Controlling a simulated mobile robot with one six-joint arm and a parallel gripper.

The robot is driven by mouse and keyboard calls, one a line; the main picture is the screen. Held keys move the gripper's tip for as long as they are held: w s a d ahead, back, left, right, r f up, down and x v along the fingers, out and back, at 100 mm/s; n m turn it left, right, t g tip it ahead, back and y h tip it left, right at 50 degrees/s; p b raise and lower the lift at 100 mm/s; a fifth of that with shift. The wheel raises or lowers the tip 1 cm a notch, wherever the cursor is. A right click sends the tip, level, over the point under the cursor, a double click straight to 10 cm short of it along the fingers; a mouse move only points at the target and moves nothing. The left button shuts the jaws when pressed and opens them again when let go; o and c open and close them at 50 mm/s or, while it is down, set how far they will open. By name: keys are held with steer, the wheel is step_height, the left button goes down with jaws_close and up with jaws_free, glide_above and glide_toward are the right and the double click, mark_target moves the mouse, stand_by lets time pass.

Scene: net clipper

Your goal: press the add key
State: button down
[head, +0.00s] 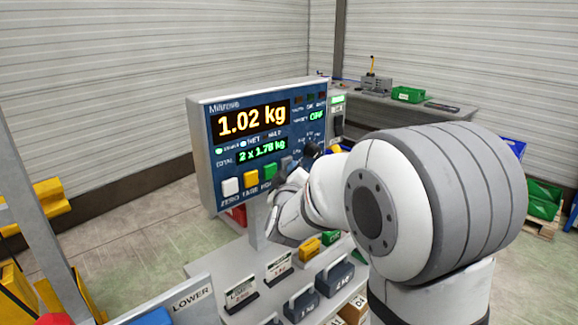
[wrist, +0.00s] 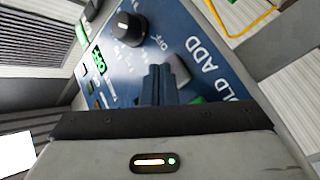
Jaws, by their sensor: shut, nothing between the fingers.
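The weighing display panel (head: 204,150) is blue in a grey housing and stands upright in the head view. It reads 1.02 kg, with 2 x 1.75 kg on the lower TOTAL line. The grey add key (wrist: 179,68) shows in the wrist view beside the ADD lettering. My gripper (wrist: 157,72) is shut and empty, its dark fingertips in front of the panel just left of the add key. I cannot tell whether they touch the panel or key. In the head view my arm hides part of the panel's lower right.
White (head: 230,187) and yellow (head: 251,180) keys sit along the panel's lower row. A black knob (wrist: 126,30) is near the fingers. Dark weights (head: 301,305) and label cards stand on the bench below. A green bin (head: 408,94) is on a back table.

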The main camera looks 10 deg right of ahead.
stand_by(0.3)
steer(key=shift+s+d+b, duration=0.35)
steer(key=shift+s+d, duration=0.1)
steer(key=shift+s, duration=0.25)
steer(key=s+d+b, duration=0.1)
steer(key=s, duration=0.1)
steer(key=s+d, duration=0.1)
steer(key=s, duration=0.1)
steer(key=shift+d+b, duration=0.35)
steer(key=shift+d, duration=0.05)
steer(key=shift+s, duration=0.1)
stand_by(0.3)
